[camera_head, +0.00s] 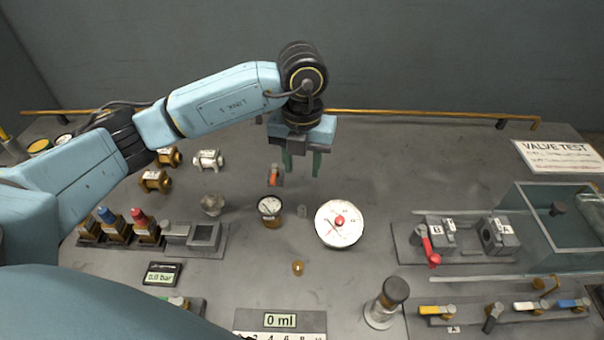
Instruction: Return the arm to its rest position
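My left arm (225,98) comes in from the left and reaches over the back middle of the table. Its gripper (302,172) points down, with two green fingers spread apart and nothing visible between them. A small valve with an orange handle (274,177) stands just left of and below the fingers in the picture. It appears apart from them, though the exact gap cannot be judged. My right gripper is not in view.
The grey table (420,165) is clear right of the gripper. A brass gauge (270,211) and a white dial (340,224) stand in front. Brass fittings (155,181) lie left, below my arm. A valve block (440,232) and glass tank (550,232) stand right. A brass rail (420,115) runs behind.

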